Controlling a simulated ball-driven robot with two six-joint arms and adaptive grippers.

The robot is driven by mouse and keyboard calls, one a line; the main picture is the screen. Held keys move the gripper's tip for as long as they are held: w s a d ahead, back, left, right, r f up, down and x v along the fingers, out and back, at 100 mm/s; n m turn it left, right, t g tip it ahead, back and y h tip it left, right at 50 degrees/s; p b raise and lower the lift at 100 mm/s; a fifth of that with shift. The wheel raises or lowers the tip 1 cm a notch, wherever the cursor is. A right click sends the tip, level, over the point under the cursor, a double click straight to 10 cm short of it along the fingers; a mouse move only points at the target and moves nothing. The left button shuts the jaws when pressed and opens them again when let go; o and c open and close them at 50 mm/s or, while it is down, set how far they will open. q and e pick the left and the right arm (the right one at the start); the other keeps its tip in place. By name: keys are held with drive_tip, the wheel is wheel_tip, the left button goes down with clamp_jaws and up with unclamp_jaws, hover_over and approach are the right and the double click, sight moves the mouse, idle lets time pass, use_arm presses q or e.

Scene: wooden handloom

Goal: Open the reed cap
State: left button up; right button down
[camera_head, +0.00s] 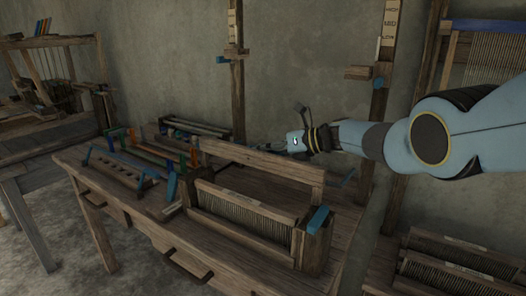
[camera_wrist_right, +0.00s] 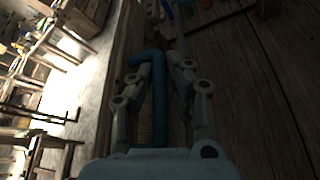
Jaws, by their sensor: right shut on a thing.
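The reed cap (camera_head: 262,168) is a long wooden bar. In the head view it stands raised above and behind the reed (camera_head: 240,211) in its wooden frame, with a gap between them. My left gripper is not in view.
A blue lever (camera_head: 319,219) sits on the frame's right post. On the bench (camera_head: 112,200), a rack with colored pieces (camera_head: 150,150) stands to the left. More reeds (camera_head: 455,262) lie on a stand at lower right. A wooden post (camera_head: 383,75) rises behind my right arm.

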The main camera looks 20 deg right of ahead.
drive_tip(key=c, duration=1.3)
unclamp_jaws()
drive_tip(key=shift+c, duration=0.2)
drive_tip(key=shift+s+d+r, duration=0.15)
drive_tip(key=shift+s+d, duration=0.2)
drive_tip(key=shift+d, duration=0.25)
drive_tip(key=v, duration=1)
drive_tip(key=shift+s+d+r, duration=0.15)
drive_tip(key=shift+s+d, duration=0.05)
drive_tip(key=shift+s, duration=0.1)
